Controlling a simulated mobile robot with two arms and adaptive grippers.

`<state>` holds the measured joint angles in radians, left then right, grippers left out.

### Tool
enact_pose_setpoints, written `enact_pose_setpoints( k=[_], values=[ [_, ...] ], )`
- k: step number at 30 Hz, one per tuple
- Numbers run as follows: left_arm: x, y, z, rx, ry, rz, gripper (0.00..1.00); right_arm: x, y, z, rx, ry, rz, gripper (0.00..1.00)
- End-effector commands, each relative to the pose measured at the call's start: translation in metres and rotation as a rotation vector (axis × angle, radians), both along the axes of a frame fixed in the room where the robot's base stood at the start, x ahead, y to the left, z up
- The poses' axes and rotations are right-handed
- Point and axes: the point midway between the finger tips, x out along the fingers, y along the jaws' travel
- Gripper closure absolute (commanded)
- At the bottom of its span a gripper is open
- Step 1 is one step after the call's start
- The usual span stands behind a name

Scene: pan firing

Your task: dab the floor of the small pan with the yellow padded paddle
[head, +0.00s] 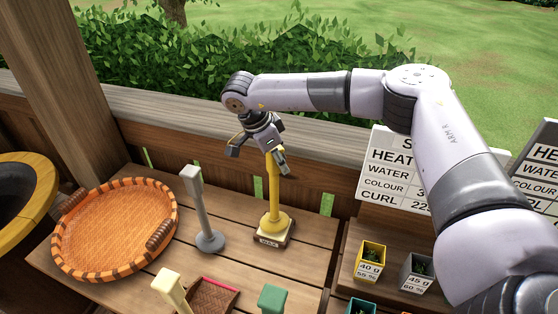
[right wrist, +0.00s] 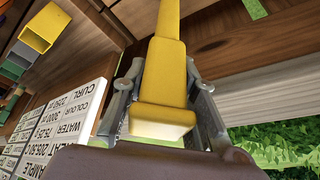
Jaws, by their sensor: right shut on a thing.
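The yellow padded paddle (head: 273,190) stands upright in the head view, its round yellow lower end on a small block labelled WAX (head: 275,238). My right gripper (head: 262,156) is at the top of its handle, shut on it from above. In the right wrist view the yellow handle (right wrist: 165,75) runs between both fingers, with its squared end close to the palm. The underside of the paddle is hidden. At the left edge is part of a dark round vessel (head: 15,205) with a yellow rim; I cannot tell whether it is the small pan. My left gripper is not in view.
A grey paddle (head: 200,205) stands left of the yellow one, with a woven basket (head: 118,232) further left. Cream (head: 172,288) and green (head: 271,298) handles rise in front. Yellow (head: 370,258) and grey (head: 415,272) boxes and sign boards (head: 395,170) are on the right.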

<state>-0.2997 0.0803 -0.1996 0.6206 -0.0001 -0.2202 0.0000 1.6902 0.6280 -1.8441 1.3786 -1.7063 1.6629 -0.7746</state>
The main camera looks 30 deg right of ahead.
Motion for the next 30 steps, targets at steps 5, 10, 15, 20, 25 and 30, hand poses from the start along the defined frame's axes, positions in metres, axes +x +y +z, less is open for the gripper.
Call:
enact_pose_setpoints(
  k=[5,10,15,20,25,30],
  values=[
    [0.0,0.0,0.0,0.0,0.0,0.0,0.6,0.0,0.0,-0.001,0.001,0.001,0.0,1.0],
    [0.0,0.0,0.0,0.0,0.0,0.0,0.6,0.0,0.0,-0.001,0.001,0.002,0.0,1.0],
    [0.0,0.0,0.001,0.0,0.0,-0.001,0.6,0.0,0.0,0.001,0.001,0.002,0.0,1.0],
    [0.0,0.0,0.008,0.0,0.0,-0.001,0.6,0.0,0.0,0.011,0.001,0.001,0.0,1.0],
    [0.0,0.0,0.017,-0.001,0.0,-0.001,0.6,0.0,0.0,0.025,0.001,0.0,0.0,1.0],
    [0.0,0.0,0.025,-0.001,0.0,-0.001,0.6,0.0,0.0,0.039,0.001,-0.001,0.0,1.0]
  ],
)
